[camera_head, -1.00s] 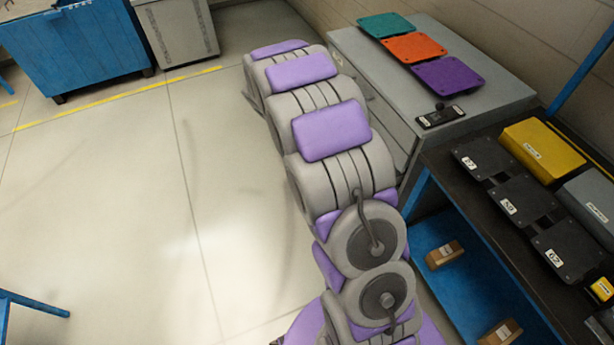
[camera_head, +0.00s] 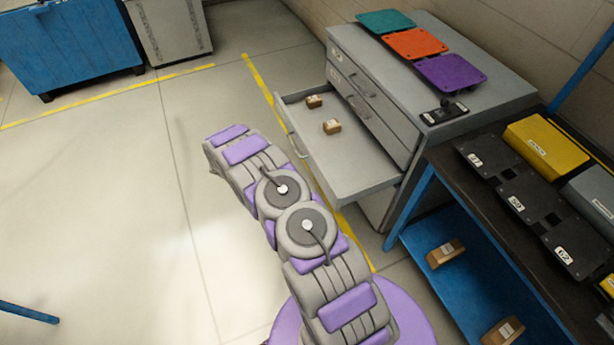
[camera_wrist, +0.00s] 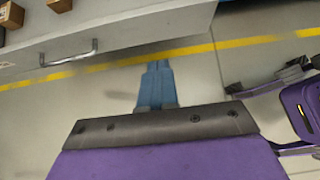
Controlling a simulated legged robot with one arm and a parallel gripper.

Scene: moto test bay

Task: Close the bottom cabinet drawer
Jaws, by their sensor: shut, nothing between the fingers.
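The grey cabinet (camera_head: 465,60) stands at the upper right in the head view. Its bottom drawer (camera_head: 365,170) is pulled well out to the left, with two small brown boxes (camera_head: 332,127) inside. The drawer front's handle (camera_head: 297,145) faces left; this handle (camera_wrist: 68,54) also shows at the upper left of the wrist view. My gripper (camera_wrist: 157,68) shows there as shut, empty blue fingers pointing toward the drawer front. Floor shows between the fingertips and the drawer's edge. In the head view my arm hides the fingers. The upper drawers look shut.
A dark workbench (camera_head: 470,210) with a blue frame stands right of the drawer, close to its near side. Coloured plates and a black device (camera_head: 444,112) lie on the cabinet. Open floor (camera_head: 110,200) spreads left. A blue bin (camera_head: 70,45) stands at the back left.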

